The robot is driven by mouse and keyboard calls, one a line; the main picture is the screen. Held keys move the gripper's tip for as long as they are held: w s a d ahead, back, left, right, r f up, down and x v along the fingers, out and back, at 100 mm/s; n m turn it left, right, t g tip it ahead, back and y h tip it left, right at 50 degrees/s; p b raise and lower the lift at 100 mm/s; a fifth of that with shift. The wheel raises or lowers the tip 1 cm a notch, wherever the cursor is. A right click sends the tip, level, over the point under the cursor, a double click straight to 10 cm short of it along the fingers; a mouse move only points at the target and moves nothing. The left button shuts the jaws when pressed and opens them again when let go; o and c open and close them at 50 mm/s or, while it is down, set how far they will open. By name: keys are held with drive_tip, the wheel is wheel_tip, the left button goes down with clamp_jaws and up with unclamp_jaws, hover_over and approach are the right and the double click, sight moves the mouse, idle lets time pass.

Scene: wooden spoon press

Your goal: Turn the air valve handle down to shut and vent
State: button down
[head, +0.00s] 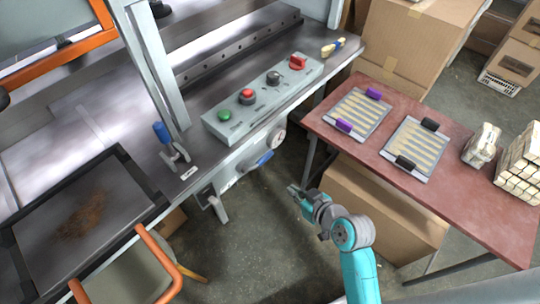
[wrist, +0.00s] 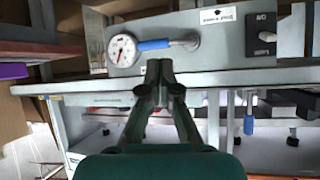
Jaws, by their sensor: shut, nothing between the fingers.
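The air valve has a blue handle (head: 265,157) on the bench's front face, beside a round white pressure gauge (head: 279,138). In the wrist view the blue handle (wrist: 153,44) lies sideways across the panel, pointing from the silver valve body (wrist: 190,40) toward the gauge (wrist: 122,50). My gripper (head: 293,189) is in front of the bench, below and to the right of the handle in the head view. In the wrist view my gripper (wrist: 160,72) is shut and empty, its tips appearing just below the handle in the picture. A gap seems to separate them.
A control box (head: 262,98) with several knobs sits on the bench above the valve. A red-brown table (head: 440,195) with trays of spoons stands right of my arm. A cardboard box (head: 380,215) is under it. Floor (head: 250,255) is open left of my arm.

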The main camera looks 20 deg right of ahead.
drive_tip(key=w+d+r+n+g+y, duration=0.1)
drive_tip(key=w+d+r+n+y, duration=0.1)
drive_tip(key=w+r, duration=0.4)
drive_tip(key=shift+w+d+r+n, duration=0.35)
drive_tip(key=shift+w+d+n, duration=0.2)
drive_tip(key=shift+w, duration=0.45)
hover_over(270, 156)
drive_tip(key=s, duration=0.3)
wheel_tip(270, 156, down, 5)
drive_tip(key=f, duration=0.2)
drive_tip(key=w+f, duration=0.1)
drive_tip(key=shift+a+f, duration=0.1)
drive_tip(key=shift+a, duration=0.25)
drive_tip(key=shift+w+f, duration=0.1)
drive_tip(key=shift+f, duration=0.55)
drive_tip(key=shift+f+y, duration=0.1)
drive_tip(key=shift+y, duration=0.2)
